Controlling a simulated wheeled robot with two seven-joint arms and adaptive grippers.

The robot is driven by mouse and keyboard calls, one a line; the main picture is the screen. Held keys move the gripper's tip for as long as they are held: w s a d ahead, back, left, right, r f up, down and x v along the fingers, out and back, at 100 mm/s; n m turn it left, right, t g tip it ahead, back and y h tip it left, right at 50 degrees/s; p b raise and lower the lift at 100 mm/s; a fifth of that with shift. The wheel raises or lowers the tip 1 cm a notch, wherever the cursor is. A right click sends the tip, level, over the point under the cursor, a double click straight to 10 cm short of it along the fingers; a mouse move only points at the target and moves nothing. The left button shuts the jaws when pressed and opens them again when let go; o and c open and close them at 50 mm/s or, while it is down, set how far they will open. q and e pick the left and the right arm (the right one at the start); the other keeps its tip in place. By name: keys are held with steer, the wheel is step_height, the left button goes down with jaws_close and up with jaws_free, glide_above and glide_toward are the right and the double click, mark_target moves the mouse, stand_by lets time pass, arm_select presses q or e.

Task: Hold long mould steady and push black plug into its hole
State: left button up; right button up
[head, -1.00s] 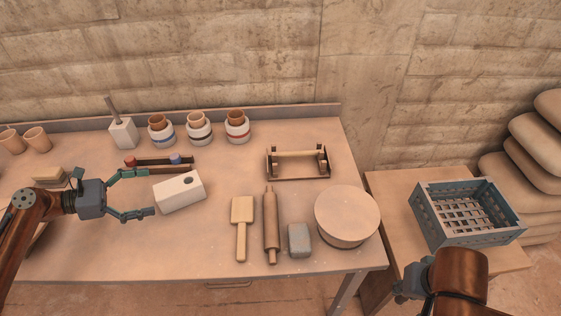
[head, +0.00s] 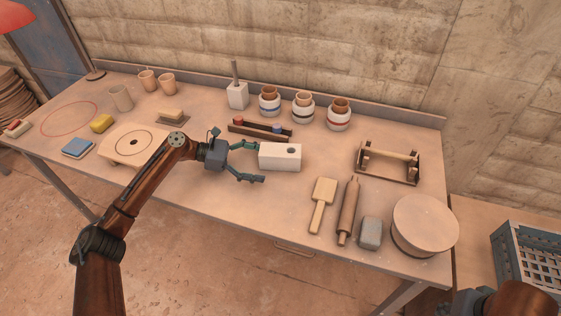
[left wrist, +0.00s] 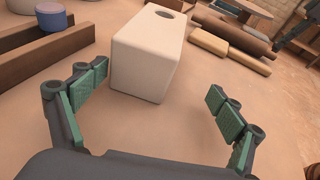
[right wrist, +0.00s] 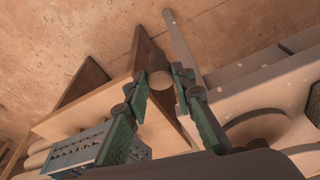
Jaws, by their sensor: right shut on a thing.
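The long mould (head: 275,158) is a pale block lying on the table, with a round dark hole in its top near its right end. My left gripper (head: 259,163) is open and empty at the mould's left end. In the left wrist view the mould (left wrist: 145,60) stands ahead of the spread fingers, apart from them. My right gripper (right wrist: 160,88) is shut on a small, shadowed, round-ended thing (right wrist: 160,80), seemingly the black plug; its colour is unclear. In the head view the right arm is at the lower right corner, away from the mould.
A dark rack (head: 247,129) with red and blue knobs stands behind the mould. A paddle (head: 323,192), rolling pin (head: 348,205), grey block (head: 370,232) and round board (head: 425,220) lie to the right. A blue crate (head: 508,262) is at far right. The table before the mould is clear.

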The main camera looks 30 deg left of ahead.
arm_select(q)
steer(key=shift+s+a+r, duration=0.1)
steer(key=shift+s+r, duration=0.75)
steer(key=shift+s, duration=0.3)
steer(key=c, duration=1.1)
steer(key=shift+w, duration=0.15)
steer(key=shift+c, duration=0.7)
steer(key=shift+w+f, duration=0.55)
steer(key=shift+f, duration=0.05)
steer(key=shift+c, duration=0.7)
arm_select(e)
steer(key=shift+s+r, duration=0.2)
steer(key=shift+s, duration=0.2)
arm_select(q)
steer(key=shift+s, duration=0.1)
steer(key=shift+f, duration=0.25)
steer(key=o, duration=0.7)
steer(key=shift+c, duration=0.2)
steer(key=shift+o, duration=1.4)
steer(key=shift+r, duration=0.25)
